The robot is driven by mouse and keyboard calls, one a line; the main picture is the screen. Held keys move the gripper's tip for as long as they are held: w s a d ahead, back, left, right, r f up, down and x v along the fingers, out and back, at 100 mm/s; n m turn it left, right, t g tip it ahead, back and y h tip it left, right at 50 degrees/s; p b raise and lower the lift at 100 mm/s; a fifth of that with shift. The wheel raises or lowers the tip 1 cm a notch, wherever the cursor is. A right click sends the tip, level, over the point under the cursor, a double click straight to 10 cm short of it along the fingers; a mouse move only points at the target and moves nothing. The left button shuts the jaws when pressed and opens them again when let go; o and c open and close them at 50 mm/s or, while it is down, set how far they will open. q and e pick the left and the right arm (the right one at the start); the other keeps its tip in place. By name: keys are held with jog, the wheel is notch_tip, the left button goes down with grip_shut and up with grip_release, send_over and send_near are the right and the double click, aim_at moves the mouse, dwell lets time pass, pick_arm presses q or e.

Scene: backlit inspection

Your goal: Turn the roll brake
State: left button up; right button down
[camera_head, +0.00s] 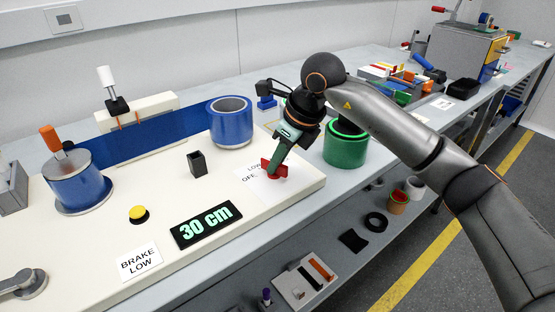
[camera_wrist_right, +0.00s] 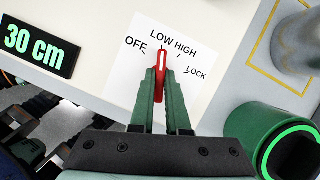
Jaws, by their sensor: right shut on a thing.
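The roll brake is a red knob (camera_head: 274,170) at the right end of the cream board (camera_head: 100,265). It stands on a white card (camera_wrist_right: 125,75) marked OFF, LOW, HIGH and LOCK. In the right wrist view the red knob (camera_wrist_right: 161,62) points up the picture, at about LOW. My right gripper (camera_head: 277,162) reaches down onto the knob and is shut on it; the green fingers (camera_wrist_right: 161,88) flank it and hide part of it. A sign (camera_head: 139,262) on the board reads BRAKE LOW. My left gripper is not in view.
A blue web (camera_head: 130,133) runs between two blue rolls (camera_head: 78,185) (camera_head: 231,125). A display (camera_head: 206,225) reads 30 cm beside a yellow button (camera_head: 138,213) and a black holder (camera_head: 197,163). A green cylinder (camera_head: 345,146) stands close to my right arm. A grey lever (camera_head: 25,283) lies front left.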

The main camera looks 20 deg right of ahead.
jog(key=shift+m, duration=0.4)
jog(key=m+h, duration=0.1)
jog(key=m, duration=0.2)
jog(key=shift+s+a+t, duration=0.1)
jog(key=shift+a+t, duration=0.05)
jog(key=shift+t, duration=0.25)
jog(key=m+h+b, duration=0.1)
jog(key=m, duration=0.2)
jog(key=shift+a+m+h, duration=0.15)
jog(key=shift+m+h, duration=0.15)
jog(key=shift+h, duration=0.1)
jog(key=m+h, duration=0.1)
jog(key=m, duration=0.1)
jog(key=m+b, duration=0.1)
jog(key=m, duration=0.1)
jog(key=shift+a+m+h, duration=0.15)
jog(key=shift+m+h, duration=0.15)
jog(key=shift+h, duration=0.1)
jog(key=shift+a+m+g+h, duration=0.1)
jog(key=shift+m+g+h, duration=0.4)
jog(key=shift+m, duration=1.4)
jog(key=c, duration=0.9)
grip_release()
